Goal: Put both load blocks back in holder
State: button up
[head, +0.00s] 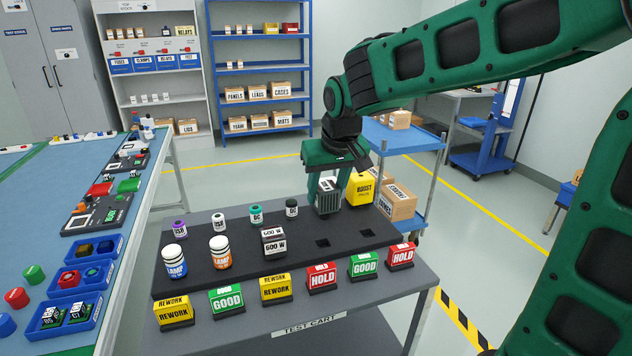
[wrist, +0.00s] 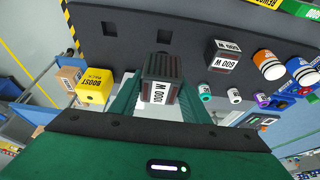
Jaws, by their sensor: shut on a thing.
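My gripper (head: 328,187) is shut on a dark ribbed load block with a white label (head: 328,203). It holds this block upright above the back of the black holder (head: 218,275); the block also shows between the fingers in the wrist view (wrist: 157,78). Part of its label is hard to read. The other load block, marked 600 W (head: 273,241), stands upright on the holder, left of two empty square sockets (head: 322,242) (head: 367,233). How deep it sits I cannot tell.
REWORK, GOOD and HOLD signs (head: 275,289) line the front. A yellow BOOST box (head: 360,189) is just right of the held block.

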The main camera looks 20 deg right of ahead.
aim_at(324, 216)
jog(key=shift+w, duration=0.25)
jog(key=shift+w+a+f, duration=0.1)
jog(key=shift+f, duration=3.7)
jog(key=shift+f, duration=1.3)
jog(key=o, duration=1.6)
jog(key=shift+s, duration=0.2)
jog(key=shift+c, duration=0.2)
